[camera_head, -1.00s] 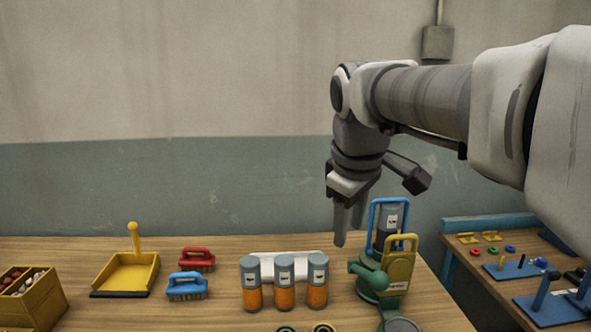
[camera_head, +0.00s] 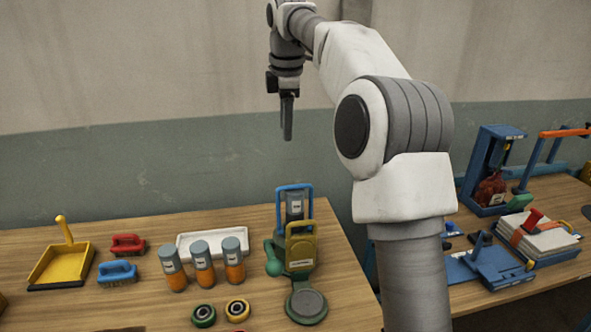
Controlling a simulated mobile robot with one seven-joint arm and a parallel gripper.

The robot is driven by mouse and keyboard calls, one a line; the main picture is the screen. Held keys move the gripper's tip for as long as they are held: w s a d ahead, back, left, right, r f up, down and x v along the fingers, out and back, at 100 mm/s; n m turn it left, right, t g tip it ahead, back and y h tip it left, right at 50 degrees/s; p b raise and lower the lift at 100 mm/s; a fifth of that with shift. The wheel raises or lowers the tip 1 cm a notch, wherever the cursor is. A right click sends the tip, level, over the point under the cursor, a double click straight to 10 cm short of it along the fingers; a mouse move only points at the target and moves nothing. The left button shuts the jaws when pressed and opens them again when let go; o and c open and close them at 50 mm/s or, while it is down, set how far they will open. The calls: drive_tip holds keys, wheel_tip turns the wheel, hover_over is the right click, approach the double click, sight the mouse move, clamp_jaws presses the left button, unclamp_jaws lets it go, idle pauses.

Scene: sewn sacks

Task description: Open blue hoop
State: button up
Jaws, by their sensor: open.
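The blue hoop (camera_head: 294,188) stands upright around a grey canister (camera_head: 295,207) at the back of a green stand (camera_head: 276,252) on the wooden table. A yellow hoop plate (camera_head: 301,248) stands in front of it and hides its lower part. My gripper (camera_head: 287,118) is open and empty. It hangs pointing down, high against the wall in the picture, well clear of the blue hoop. Its fingers are seen nearly edge-on.
Several grey-and-orange canisters (camera_head: 203,264) stand left of the stand before a white tray (camera_head: 213,238). Brushes (camera_head: 118,271) and a yellow dustpan (camera_head: 61,265) are left. A second table (camera_head: 520,285) is right.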

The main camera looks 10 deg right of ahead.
sight(285, 188)
drive_tip(key=w+f, duration=0.1)
drive_tip(key=f, duration=0.4)
drive_tip(key=w+f+b, duration=0.1)
drive_tip(key=f, duration=0.5)
drive_tip(key=w+f+b, duration=0.1)
drive_tip(key=f, duration=0.5)
drive_tip(key=shift+w, duration=0.3)
clamp_jaws()
idle(0.7)
